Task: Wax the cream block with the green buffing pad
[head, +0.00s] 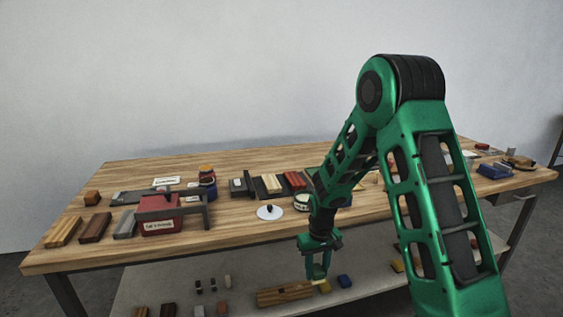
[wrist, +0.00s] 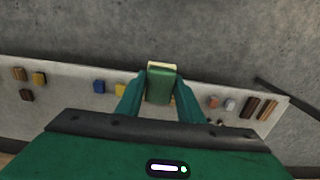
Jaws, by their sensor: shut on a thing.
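My gripper (head: 318,274) hangs low at the front edge of the table, over the lower shelf. In the wrist view my gripper (wrist: 160,98) is shut on the green buffing pad (wrist: 161,88), a small green block with a pale yellowish edge, held between the fingertips. I cannot make out the pad clearly in the head view. A cream block (head: 271,184) lies on a dark base on the tabletop, left of my arm and well apart from my gripper. A red block lies beside it on the right.
The table (head: 240,235) carries a red box (head: 160,222) under a grey frame, jars, a white disc with a dark knob (head: 269,212) and several blocks. The lower shelf (head: 235,280) holds small coloured blocks, including a blue one (head: 344,281). The tabletop's front middle is clear.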

